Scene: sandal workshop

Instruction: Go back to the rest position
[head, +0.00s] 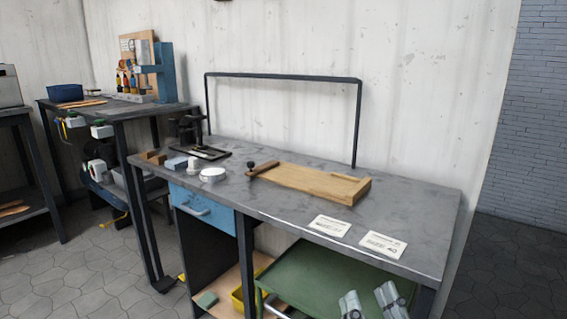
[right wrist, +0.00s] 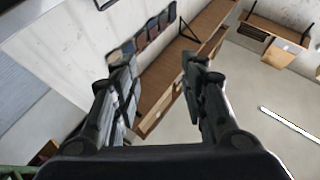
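My right gripper (head: 369,294) shows at the bottom edge of the head view, in front of the green cart and lower than the grey workbench top (head: 420,205). In the right wrist view its two fingers (right wrist: 156,62) stand apart with nothing between them. It is open and empty. My left gripper is not in the head view.
A wooden board (head: 310,182), two white cards (head: 329,225), a white round item (head: 212,175) and a dark press (head: 190,130) stand on the workbench. A green cart (head: 325,275) is beneath its front edge. A blue drawer (head: 203,210) is shut. Floor shows at right.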

